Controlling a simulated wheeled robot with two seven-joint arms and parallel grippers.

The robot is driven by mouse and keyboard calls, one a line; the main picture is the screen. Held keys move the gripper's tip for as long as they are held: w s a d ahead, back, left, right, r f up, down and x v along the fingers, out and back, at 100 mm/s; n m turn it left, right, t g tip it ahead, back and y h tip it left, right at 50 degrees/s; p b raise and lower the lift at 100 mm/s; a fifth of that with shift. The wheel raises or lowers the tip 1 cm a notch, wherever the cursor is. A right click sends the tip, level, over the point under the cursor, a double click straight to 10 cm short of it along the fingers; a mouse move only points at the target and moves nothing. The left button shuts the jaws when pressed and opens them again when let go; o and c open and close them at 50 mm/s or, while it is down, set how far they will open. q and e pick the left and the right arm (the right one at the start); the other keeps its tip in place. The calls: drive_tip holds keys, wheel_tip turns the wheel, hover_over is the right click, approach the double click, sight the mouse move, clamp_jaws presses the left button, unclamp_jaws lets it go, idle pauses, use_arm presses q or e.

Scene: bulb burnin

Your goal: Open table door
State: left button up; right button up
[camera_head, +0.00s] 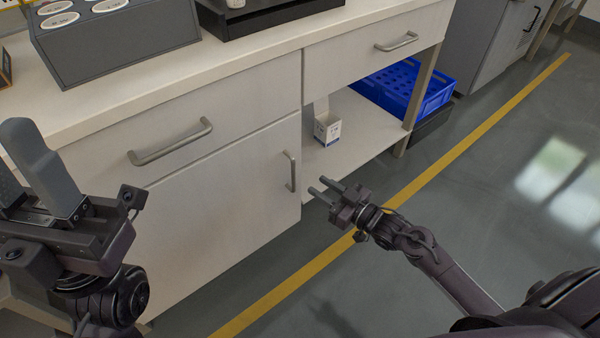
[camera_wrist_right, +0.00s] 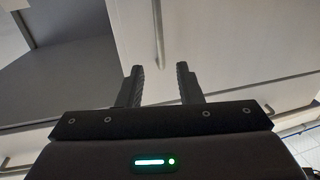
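The table door (camera_head: 225,195) is a pale panel under the counter and stands shut. Its upright metal handle (camera_head: 290,171) is near the door's right edge. My right gripper (camera_head: 320,188) is just right of and slightly below the handle, apart from it, with its two fingers apart and nothing between them. In the right wrist view the fingers (camera_wrist_right: 160,80) also stand apart, with pale panels beyond them. My left gripper (camera_head: 30,180) is at the left edge, with its fingers apart and empty, in front of the counter.
A drawer (camera_head: 190,125) with a horizontal handle is above the door. Right of the door is an open shelf (camera_head: 350,140) with a small white box (camera_head: 327,125) and a blue crate (camera_head: 405,88). A grey rack (camera_head: 120,45) stands on the counter. The floor at right is clear.

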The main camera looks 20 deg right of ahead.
drive_tip(key=b+x, duration=0.2)
drive_tip(key=x, duration=0.5)
drive_tip(key=shift+w+a+b, duration=0.2)
drive_tip(key=shift+w+b, duration=0.1)
clamp_jaws()
